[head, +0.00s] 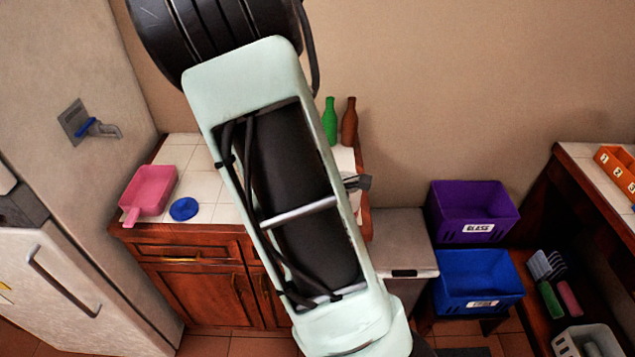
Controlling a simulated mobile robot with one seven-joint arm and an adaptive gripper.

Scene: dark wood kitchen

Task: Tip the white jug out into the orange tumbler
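The white jug and the orange tumbler cannot be made out in the head view. My own pale green arm covers the middle of the picture and much of the tiled counter (212,160). A small dark grey piece, which looks like part of my gripper (358,183), sticks out past the arm's right edge above the counter's right end. Its fingers cannot be made out, nor whether they hold anything.
A pink pan (150,190) and a blue disc (184,209) lie on the counter's left part. A green bottle (329,122) and a brown bottle (349,123) stand at its back. Purple (472,208) and blue (478,280) bins stand right; a fridge (75,225) stands left.

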